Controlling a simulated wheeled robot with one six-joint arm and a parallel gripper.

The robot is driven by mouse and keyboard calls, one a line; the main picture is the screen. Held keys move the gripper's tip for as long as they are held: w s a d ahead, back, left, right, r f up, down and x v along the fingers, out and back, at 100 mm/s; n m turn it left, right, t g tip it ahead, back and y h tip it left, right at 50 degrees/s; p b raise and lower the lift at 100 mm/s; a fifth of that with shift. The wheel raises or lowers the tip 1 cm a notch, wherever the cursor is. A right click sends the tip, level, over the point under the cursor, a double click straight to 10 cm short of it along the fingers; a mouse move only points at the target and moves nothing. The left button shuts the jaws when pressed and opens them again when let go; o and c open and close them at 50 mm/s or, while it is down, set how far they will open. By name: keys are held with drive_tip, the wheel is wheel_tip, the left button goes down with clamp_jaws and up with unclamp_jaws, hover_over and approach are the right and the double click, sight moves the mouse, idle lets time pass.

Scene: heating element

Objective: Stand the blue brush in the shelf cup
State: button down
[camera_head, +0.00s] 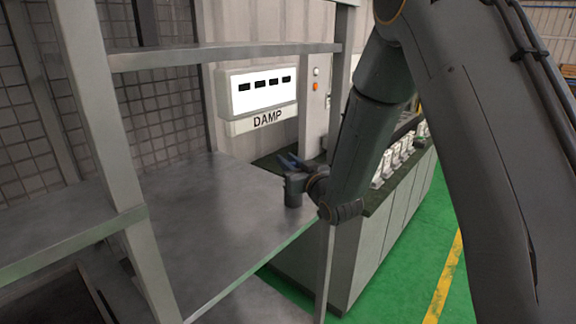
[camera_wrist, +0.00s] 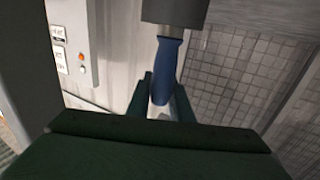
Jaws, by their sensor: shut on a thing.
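My gripper (camera_head: 312,178) is at the shelf's right end, its fingers shut on the blue brush (camera_wrist: 166,72). In the wrist view the brush's blue part stands between the two dark green fingers (camera_wrist: 160,102). A dark grey cylinder, the cup (camera_head: 294,190), stands on the shelf near its right edge, beside my gripper. The cup also shows at the top of the wrist view (camera_wrist: 174,12), in line with the brush's end. I cannot tell whether that end is inside the cup.
The grey metal shelf (camera_head: 190,210) is bare to the left of the cup. A shelf post (camera_head: 326,265) stands at its right end, and a crossbar (camera_head: 220,54) runs above. A panel marked DAMP (camera_head: 262,100) hangs behind. A counter (camera_head: 385,215) with several white items stands to the right.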

drive_tip(key=shift+f, duration=0.85)
drive_tip(key=shift+f, duration=0.2)
drive_tip(key=c, duration=1.6)
unclamp_jaws()
drive_tip(key=shift+r, duration=0.15)
